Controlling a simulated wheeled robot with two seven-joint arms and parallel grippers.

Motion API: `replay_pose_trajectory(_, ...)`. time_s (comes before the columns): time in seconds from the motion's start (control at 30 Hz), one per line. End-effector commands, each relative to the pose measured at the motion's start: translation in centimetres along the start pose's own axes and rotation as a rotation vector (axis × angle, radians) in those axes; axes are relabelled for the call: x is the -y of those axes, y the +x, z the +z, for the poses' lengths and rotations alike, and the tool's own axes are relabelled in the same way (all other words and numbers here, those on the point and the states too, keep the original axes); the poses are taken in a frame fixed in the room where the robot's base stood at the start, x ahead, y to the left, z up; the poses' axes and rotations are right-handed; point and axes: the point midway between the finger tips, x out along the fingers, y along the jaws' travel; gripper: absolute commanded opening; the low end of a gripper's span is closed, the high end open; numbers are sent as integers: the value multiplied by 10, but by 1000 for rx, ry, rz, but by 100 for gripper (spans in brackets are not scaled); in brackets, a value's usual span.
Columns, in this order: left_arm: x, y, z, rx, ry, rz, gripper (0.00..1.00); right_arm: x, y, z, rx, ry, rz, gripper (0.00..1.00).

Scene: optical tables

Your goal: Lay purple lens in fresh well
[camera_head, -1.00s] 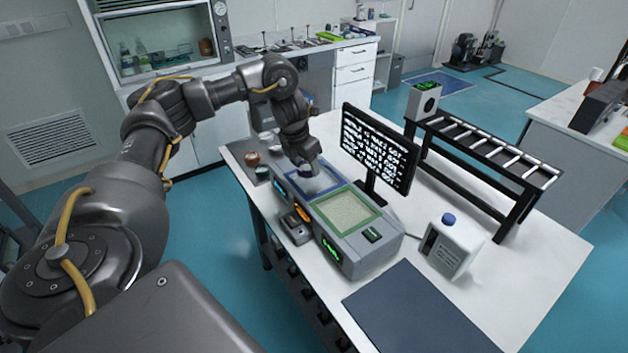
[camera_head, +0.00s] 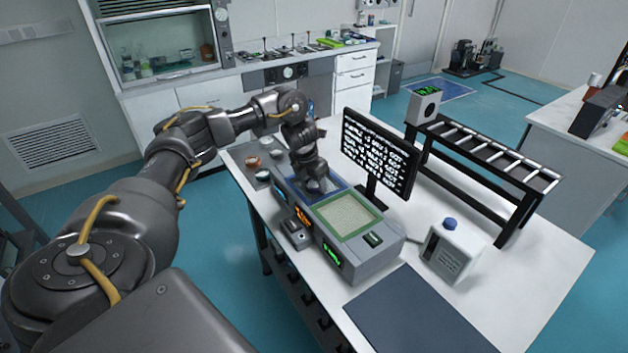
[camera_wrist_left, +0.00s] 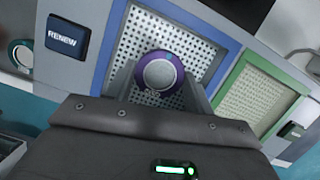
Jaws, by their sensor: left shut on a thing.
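The purple lens (camera_wrist_left: 160,73), a round purple ring with a pale centre, is between the fingers of my left gripper (camera_wrist_left: 160,88) in the left wrist view. My left gripper is shut on it. Behind it lies the blue-framed well with a perforated pale floor (camera_wrist_left: 188,53); whether the lens touches that floor I cannot tell. In the head view my left gripper (camera_head: 318,186) points down at the blue-framed well (camera_head: 291,188) and hides much of it and the lens. The green-framed well (camera_head: 347,214) beside it looks empty. My right gripper is not in view.
A dark RENEW button (camera_wrist_left: 67,36) sits beside the blue-framed well. A black monitor (camera_head: 379,152) stands close to the right of my left gripper. Small round items (camera_head: 252,162) lie at the table's left corner. A white jug (camera_head: 452,250) and a dark mat (camera_head: 423,310) are nearer.

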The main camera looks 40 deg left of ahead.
Motion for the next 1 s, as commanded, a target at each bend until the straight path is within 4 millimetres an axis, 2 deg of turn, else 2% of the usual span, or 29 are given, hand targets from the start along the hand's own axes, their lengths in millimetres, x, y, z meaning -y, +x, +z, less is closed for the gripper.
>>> replay_pose_trajectory(0.13,0,3,-1,0,0,0,26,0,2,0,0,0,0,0)
replay_pose_trajectory(0.17,0,4,-1,0,0,0,54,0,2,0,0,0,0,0)
replay_pose_trajectory(0.33,0,3,-1,0,0,0,75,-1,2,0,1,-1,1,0)
replay_pose_trajectory(0.57,0,2,0,1,0,0,75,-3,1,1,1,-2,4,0)
replay_pose_trajectory(0.73,0,-8,1,4,2,0,75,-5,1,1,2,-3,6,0)
replay_pose_trajectory(0.83,0,-25,2,6,3,0,75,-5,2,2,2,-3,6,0)
replay_pose_trajectory(1.0,0,-67,3,7,3,2,75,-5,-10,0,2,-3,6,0)
